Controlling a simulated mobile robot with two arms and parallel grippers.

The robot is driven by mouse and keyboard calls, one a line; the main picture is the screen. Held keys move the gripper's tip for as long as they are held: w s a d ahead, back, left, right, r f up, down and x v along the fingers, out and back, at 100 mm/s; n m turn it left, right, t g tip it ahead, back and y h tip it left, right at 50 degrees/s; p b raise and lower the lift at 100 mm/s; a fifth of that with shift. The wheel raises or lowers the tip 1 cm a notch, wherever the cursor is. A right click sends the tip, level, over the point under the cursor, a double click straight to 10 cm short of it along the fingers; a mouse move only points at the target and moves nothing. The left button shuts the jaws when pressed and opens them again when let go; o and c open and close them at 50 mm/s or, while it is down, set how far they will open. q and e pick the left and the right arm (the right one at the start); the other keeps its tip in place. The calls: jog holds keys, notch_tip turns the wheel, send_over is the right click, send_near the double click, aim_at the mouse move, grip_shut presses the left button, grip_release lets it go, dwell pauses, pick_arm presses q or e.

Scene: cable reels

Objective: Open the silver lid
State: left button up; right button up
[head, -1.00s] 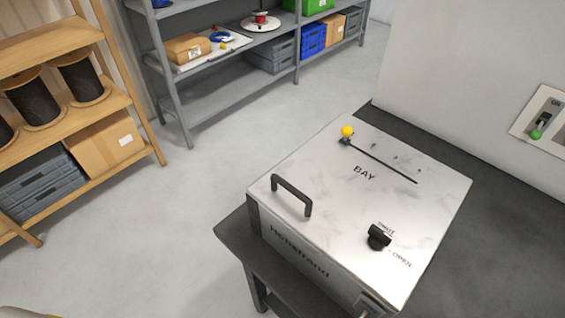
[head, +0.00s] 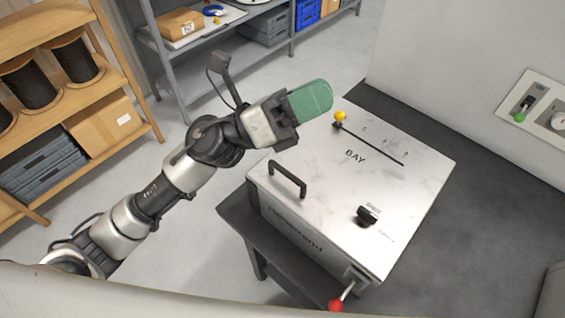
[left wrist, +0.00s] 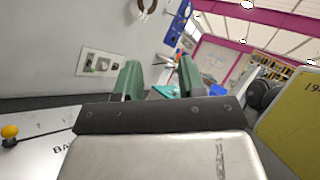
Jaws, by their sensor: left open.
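The silver lid (head: 400,190) is the flat, shut top of a metal box marked BAY. It has a black bar handle (head: 288,179) at its left edge, a black latch knob (head: 367,215) near the front and a yellow-balled slider (head: 340,116) at the back. My left gripper (head: 318,97), with green fingers, is above the box's back left corner, apart from the handle. In the left wrist view its two fingers (left wrist: 160,80) stand apart with nothing between them. The lid's corner shows at lower left there. My right gripper is not in view.
The box stands on a dark bench (head: 235,228). A red-knobbed lever (head: 337,304) sticks out at its front. A wall panel (head: 540,108) with a green-tipped switch is at right. A wooden shelf (head: 125,85) with reels stands at left, a grey shelf (head: 195,62) behind.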

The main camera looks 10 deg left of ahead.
pick_arm(q)
notch_tip(320, 180, down, 4)
jog(key=s+d+m+g+y, duration=0.2)
jog(key=m+g+y, duration=0.3)
jog(key=m+g, duration=0.45)
jog(key=m+t+y, duration=0.3)
jog(key=m+y, duration=0.5)
jog(key=y, duration=0.5)
send_near(285, 171)
jog(key=p+x, duration=0.3)
jog(key=x, duration=0.4)
jog(key=shift+d+f+p, duration=0.2)
jog(key=shift+p, duration=0.1)
jog(key=shift+s+d+f, duration=0.1)
jog(key=shift+d+f, duration=0.05)
jog(key=shift+f, duration=0.35)
grip_shut()
